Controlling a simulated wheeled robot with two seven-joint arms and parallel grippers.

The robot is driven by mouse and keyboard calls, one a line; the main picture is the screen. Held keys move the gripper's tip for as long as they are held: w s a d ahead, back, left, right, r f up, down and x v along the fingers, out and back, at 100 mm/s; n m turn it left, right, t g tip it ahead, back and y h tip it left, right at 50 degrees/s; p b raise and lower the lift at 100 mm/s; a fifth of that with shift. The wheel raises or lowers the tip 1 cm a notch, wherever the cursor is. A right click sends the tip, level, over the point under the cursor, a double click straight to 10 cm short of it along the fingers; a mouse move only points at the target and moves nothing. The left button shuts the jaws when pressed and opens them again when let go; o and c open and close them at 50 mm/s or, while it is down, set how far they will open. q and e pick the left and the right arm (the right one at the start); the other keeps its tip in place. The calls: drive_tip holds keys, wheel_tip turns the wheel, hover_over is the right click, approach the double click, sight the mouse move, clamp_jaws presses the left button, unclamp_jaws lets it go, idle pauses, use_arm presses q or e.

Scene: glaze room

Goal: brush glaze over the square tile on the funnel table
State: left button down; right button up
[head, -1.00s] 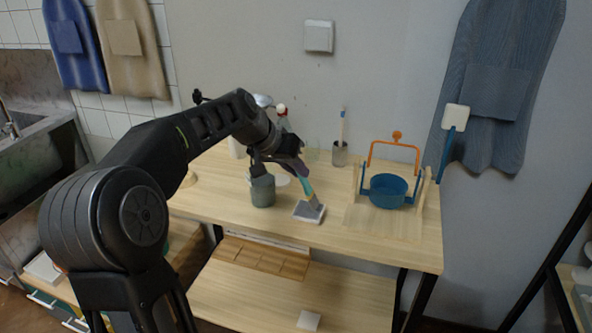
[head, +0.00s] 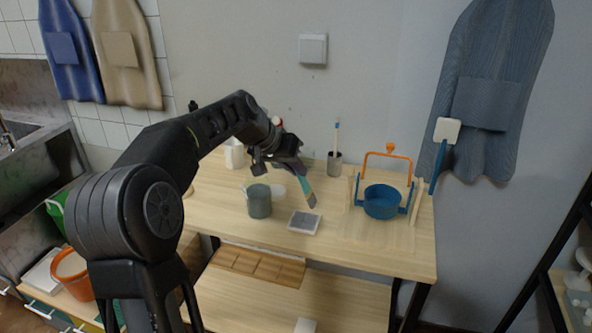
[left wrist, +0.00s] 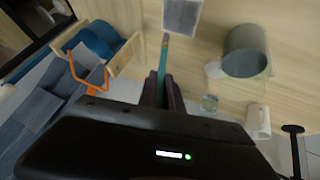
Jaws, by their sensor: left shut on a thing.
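The square tile (head: 304,222) lies flat on the wooden table (head: 350,249), grey on top with a pale rim. It also shows at the top of the left wrist view (left wrist: 182,14). My left gripper (head: 291,166) is shut on a teal-handled brush (head: 307,189), behind and above the tile. The bristles point down and look apart from the tile's far edge. In the left wrist view, the brush (left wrist: 162,62) extends from between the fingers (left wrist: 165,92). A grey-green glaze jar (head: 259,203) stands left of the tile. My right gripper is not in view.
A cup holding a brush (head: 335,163) stands behind. Bare table lies in front of the tile.

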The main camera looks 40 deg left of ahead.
use_arm(q)
drive_tip(key=shift+r+p, duration=1.1)
drive_tip(key=shift+r, duration=0.8)
